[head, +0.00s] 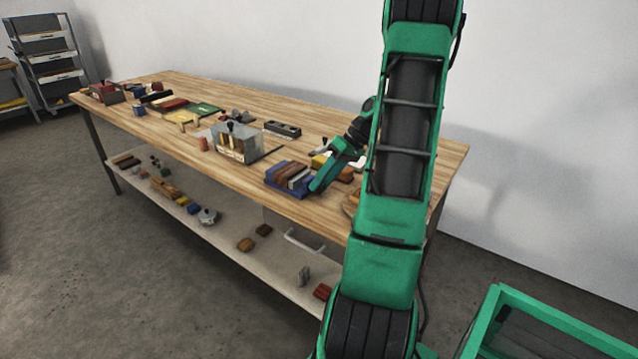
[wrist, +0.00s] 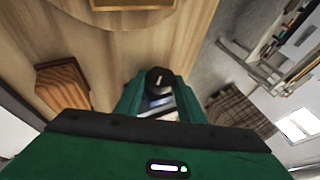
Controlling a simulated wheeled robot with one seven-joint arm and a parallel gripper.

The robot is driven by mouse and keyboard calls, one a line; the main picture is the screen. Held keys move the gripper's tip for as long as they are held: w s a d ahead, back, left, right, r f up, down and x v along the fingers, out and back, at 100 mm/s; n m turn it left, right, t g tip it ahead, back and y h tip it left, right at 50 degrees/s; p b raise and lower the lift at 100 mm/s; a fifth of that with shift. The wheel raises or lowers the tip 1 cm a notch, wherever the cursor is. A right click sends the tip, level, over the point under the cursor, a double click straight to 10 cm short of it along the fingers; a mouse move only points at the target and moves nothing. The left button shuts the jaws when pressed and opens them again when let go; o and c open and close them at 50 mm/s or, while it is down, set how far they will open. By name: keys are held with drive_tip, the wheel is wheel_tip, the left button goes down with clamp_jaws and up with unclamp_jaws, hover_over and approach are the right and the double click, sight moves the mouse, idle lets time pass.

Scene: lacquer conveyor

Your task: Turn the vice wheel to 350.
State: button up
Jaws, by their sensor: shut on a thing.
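My gripper (wrist: 158,90) is shut on a small black round knob (wrist: 159,77) with a pale mark on its face, which looks like the vice wheel. The knob sits between the two green fingers. In the head view my gripper (head: 317,186) reaches down at the right end of a blue body with brown and pale slats (head: 286,178), likely the vice. It stands near the front edge of the workbench. The wheel is hidden there by my gripper. I cannot read any number or scale on the wheel in either view.
The wooden workbench (head: 240,108) carries a metal box (head: 236,142) left of the vice, a dark tray (head: 282,129) behind it and several small items further left. A lower shelf (head: 225,235) holds loose parts. A brown wooden block (wrist: 62,82) lies left of my gripper in the wrist view.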

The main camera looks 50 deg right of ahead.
drive_tip(key=shift+d, duration=0.1)
drive_tip(key=o, duration=1)
drive_tip(key=shift+o, duration=0.2)
